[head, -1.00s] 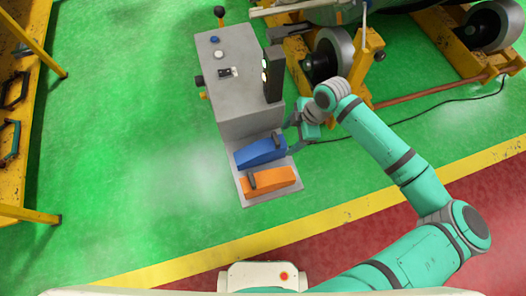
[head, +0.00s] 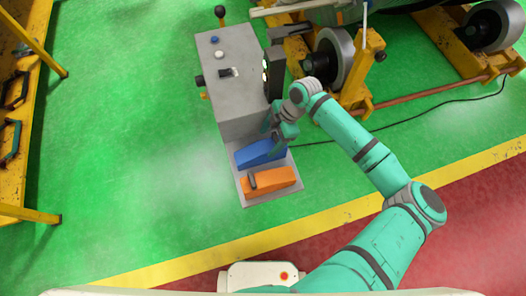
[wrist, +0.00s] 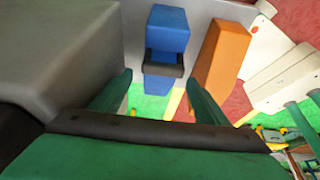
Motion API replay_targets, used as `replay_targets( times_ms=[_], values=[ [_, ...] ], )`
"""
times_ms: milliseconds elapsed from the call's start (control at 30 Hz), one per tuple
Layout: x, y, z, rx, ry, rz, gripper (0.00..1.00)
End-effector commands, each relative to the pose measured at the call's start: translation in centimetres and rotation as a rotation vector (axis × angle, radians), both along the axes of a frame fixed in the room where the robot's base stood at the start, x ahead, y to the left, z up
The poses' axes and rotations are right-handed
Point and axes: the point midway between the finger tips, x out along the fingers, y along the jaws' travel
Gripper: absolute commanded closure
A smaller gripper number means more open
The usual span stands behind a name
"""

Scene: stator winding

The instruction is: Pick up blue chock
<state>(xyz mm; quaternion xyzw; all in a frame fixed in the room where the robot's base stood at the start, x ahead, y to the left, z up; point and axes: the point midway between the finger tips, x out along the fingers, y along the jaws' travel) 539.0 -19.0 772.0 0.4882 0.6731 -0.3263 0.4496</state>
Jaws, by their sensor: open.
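The blue chock (head: 260,153) lies on the low grey ledge of the machine, beside the orange chock (head: 272,180). In the wrist view the blue chock (wrist: 165,38) shows its dark handle (wrist: 163,64) facing me. My gripper (head: 278,138) is over the right part of the blue chock and hides part of its top. In the wrist view my gripper (wrist: 158,92) has its two green fingers spread, one to each side of the blue chock's line. Nothing is between the fingertips, and the chock appears beyond them.
The orange chock (wrist: 222,58) is close to the right finger in the wrist view. The tall grey machine body (head: 240,95) rises just behind the ledge. A yellow stand with rollers (head: 330,55) is to the right. Green floor is free at left.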

Motion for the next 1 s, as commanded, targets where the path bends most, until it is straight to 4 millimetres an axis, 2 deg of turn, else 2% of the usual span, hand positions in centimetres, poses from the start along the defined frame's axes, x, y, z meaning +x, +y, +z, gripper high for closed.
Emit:
replay_targets(
  times_ms=[233, 600, 833, 867, 1000],
  values=[
    [-0.2, 0.5, -1.2, 0.001, 0.002, -0.001, 0.31],
    [-0.8, 2.3, -5.8, 0.001, 0.001, -0.001, 0.31],
    [-0.8, 2.3, -6.0, -0.001, -0.001, -0.001, 0.31],
    [-0.8, 2.3, -6.0, 0.0, -0.001, -0.001, 0.34],
    [-0.8, 2.3, -6.0, 0.0, -0.001, -0.001, 0.67]
  ],
)
